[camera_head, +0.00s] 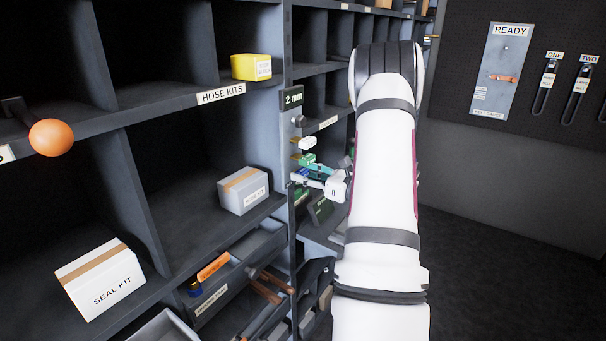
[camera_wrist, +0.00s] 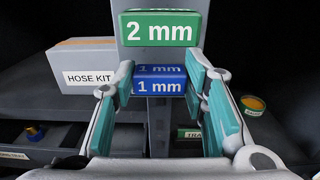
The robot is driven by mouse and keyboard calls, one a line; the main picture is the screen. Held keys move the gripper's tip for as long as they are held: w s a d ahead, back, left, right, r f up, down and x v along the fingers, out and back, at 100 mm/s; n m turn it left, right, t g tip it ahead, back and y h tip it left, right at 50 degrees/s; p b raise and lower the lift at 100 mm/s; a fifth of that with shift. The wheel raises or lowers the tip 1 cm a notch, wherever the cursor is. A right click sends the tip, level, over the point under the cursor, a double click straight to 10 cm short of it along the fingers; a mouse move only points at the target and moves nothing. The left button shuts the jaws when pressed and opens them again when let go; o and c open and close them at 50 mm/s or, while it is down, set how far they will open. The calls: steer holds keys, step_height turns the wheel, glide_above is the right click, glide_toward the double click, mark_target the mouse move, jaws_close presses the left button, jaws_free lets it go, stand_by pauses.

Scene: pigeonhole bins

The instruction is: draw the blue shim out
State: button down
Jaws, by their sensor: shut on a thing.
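The blue shim (camera_wrist: 160,72), marked 1 mm, is in the middle of the wrist view, directly below a green block (camera_wrist: 160,28) marked 2 mm. My gripper (camera_wrist: 158,84) has one teal-padded finger at each side of the blue shim and is shut on it. How far the shim extends behind its front face is hidden.
A grey hose kit box (camera_head: 243,190) stands in the bay left of the post, and a seal kit box (camera_head: 99,279) farther left. A yellow box (camera_head: 252,67) sits above. An orange ball knob (camera_head: 51,137) juts out at left. The floor at right is clear.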

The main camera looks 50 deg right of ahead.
steer(key=shift+s+d, duration=0.1)
steer(key=shift+s, duration=1.1)
steer(key=c, duration=1)
jaws_free()
steer(key=shift+o, duration=0.2)
steer(key=shift+s, duration=0.1)
steer(key=s, duration=1.2)
steer(key=shift+d, duration=0.45)
steer(key=shift+w, duration=0.1)
